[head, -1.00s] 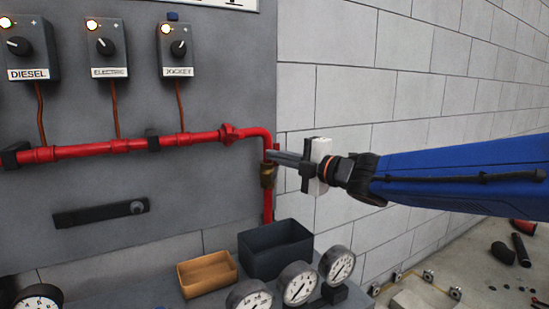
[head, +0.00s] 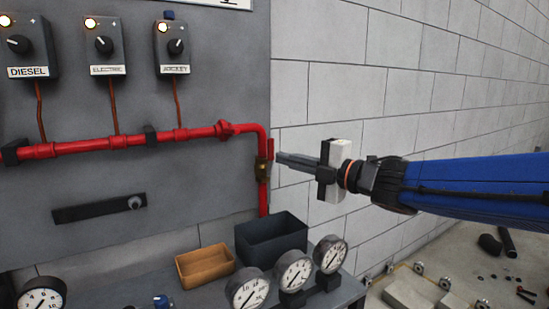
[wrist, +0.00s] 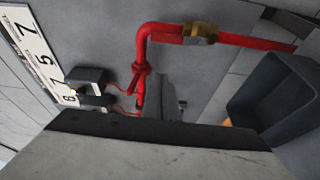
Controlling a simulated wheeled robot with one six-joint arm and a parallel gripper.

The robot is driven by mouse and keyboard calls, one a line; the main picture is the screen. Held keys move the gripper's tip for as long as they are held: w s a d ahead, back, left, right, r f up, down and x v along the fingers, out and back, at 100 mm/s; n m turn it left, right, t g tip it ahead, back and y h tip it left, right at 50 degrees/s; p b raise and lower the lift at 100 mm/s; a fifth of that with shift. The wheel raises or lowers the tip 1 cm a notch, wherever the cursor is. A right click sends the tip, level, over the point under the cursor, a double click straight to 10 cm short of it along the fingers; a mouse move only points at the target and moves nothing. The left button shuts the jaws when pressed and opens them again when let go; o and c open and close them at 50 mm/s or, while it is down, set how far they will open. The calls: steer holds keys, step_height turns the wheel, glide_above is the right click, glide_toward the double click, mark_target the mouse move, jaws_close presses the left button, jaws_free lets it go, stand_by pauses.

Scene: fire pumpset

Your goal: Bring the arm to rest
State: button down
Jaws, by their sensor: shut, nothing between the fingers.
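My gripper (head: 282,160) is at the end of my blue arm, right of the red pipe in the head view. Its long grey fingers lie together, shut and empty, and point left toward the pipe. Their tips appear close to a brass valve (head: 262,170) on the pipe's vertical run and look apart from it. A small red piece, likely its handle, shows beside the valve. In the wrist view the brass valve (wrist: 200,33) sits on the red pipe near the top, and a pale grey block with a dark edge fills the bottom.
The red pipe (head: 100,144) crosses a grey panel under the diesel, electric and jockey control boxes (head: 172,48). A dark bin (head: 272,246), a tan tray (head: 205,264) and several gauges (head: 293,275) stand on the bench below. The block wall (head: 420,75) lies behind my arm.

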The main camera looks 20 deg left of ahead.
steer(key=w+d+f+m+t+h, duration=0.1)
steer(key=w+d+m+t+h, duration=0.1)
steer(key=d+m+h, duration=0.3)
steer(key=w+d+f+m+t, duration=0.1)
steer(key=w+d+m+t, duration=0.15)
steer(key=d, duration=0.55)
steer(key=w+d+f+m+t+h, duration=0.1)
steer(key=d+m+t+h, duration=0.25)
steer(key=d, duration=0.25)
steer(key=s+d+f+m+g+h, duration=0.1)
steer(key=d+f+m+h, duration=0.25)
steer(key=d, duration=0.35)
steer(key=s+d+f+m+h, duration=0.2)
steer(key=d+m, duration=0.2)
steer(key=d, duration=0.3)
steer(key=s+d+f+m+g+h, duration=0.35)
steer(key=s+d+f+m, duration=0.45)
steer(key=s+d+f, duration=0.35)
steer(key=s+f+m+g, duration=0.2)
steer(key=s+f, duration=0.2)
steer(key=s, duration=0.3)
steer(key=s+d+f+m+g, duration=0.1)
steer(key=s+f+m+g, duration=0.2)
steer(key=s, duration=0.4)
steer(key=shift+s+d+f+y, duration=0.25)
steer(key=shift+s+f+y, duration=0.1)
steer(key=shift+f, duration=0.4)
steer(key=shift+g, duration=0.25)
